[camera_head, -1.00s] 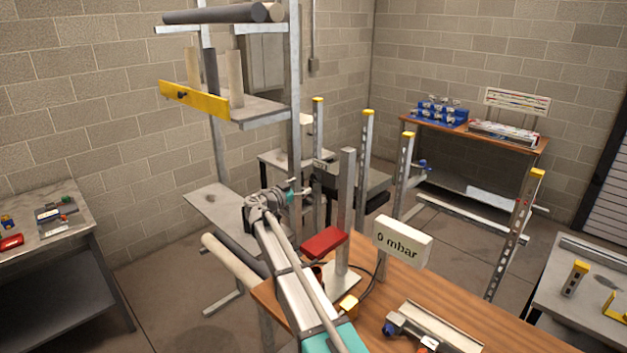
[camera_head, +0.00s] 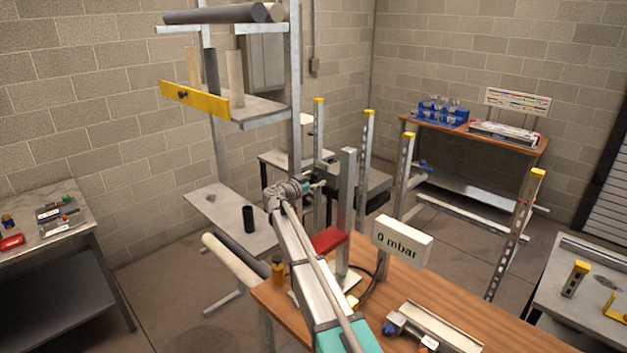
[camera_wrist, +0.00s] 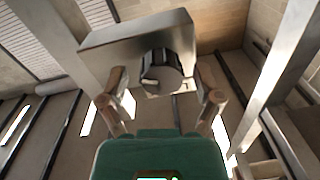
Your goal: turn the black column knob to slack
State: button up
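The black knob (camera_wrist: 162,72) sits on the face of a grey metal box (camera_wrist: 120,42) in the wrist view. My gripper (camera_wrist: 160,82) is open, with one finger on each side of the knob. Gaps show between the fingers and the knob, and I see no contact. In the head view my gripper (camera_head: 314,182) is beside the upright metal column (camera_head: 346,200), at its left. The knob is hidden or too small to make out there. The white display (camera_head: 402,242) reads "0 mbar".
A wooden bench (camera_head: 450,308) stands below my arm, with a red block (camera_head: 328,240) and an amber bottle (camera_head: 278,270). A black cylinder (camera_head: 249,219) stands on a grey shelf (camera_head: 215,212) at the left. Slotted posts with yellow caps (camera_head: 408,175) rise behind the bench.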

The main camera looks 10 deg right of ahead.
jog(key=c, duration=1)
jog(key=shift+c, duration=0.2)
jog(key=shift+n, duration=0.3)
jog(key=n, duration=0.9)
jog(key=shift+r+p, duration=0.1)
jog(key=shift+p, duration=0.3)
jog(key=n, duration=0.5)
jog(key=shift+w+n+g, duration=0.1)
jog(key=shift+n+g, duration=0.2)
jog(key=n, duration=0.5)
